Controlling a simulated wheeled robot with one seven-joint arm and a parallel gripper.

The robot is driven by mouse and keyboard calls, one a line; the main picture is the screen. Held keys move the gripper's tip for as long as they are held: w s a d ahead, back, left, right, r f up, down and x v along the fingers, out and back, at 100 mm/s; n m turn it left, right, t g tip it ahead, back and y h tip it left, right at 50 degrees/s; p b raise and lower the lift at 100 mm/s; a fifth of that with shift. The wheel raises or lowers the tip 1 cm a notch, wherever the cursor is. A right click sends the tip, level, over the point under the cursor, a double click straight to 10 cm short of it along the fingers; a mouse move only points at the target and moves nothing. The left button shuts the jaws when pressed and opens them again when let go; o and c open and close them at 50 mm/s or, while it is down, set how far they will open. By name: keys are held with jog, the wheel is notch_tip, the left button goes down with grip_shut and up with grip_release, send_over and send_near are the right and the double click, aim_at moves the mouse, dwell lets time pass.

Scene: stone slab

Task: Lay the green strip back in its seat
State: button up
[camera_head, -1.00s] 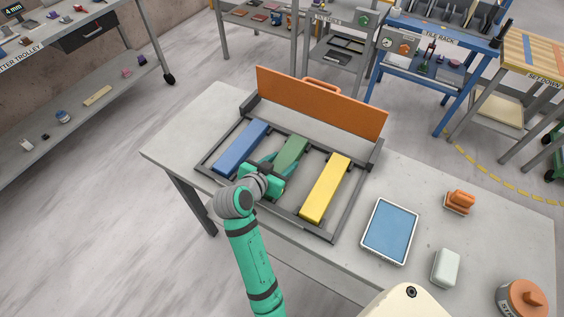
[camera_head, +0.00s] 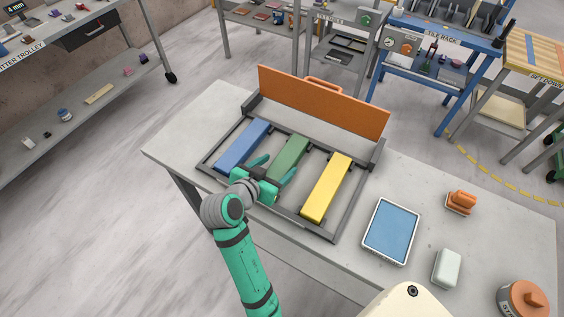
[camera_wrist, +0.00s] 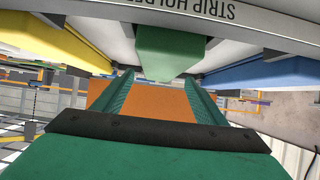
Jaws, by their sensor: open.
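The green strip (camera_head: 290,152) lies in the middle of the dark strip holder (camera_head: 208,166), between the blue strip (camera_head: 243,145) and the yellow strip (camera_head: 327,188). Its near end (camera_wrist: 170,50) shows in the wrist view at the holder's labelled rail. I cannot tell whether it is fully down in its seat. My gripper (camera_head: 280,166) is open at the strip's near end, one finger to each side. In the wrist view the open fingers (camera_wrist: 158,82) have nothing gripped between them, and the strip's end is beyond their tips.
An orange panel (camera_head: 322,103) stands upright along the holder's back. The slab's left end is clear.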

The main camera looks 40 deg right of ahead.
jog(key=v, duration=0.7)
jog(key=shift+s+a+r, duration=0.1)
jog(key=shift+a, duration=0.2)
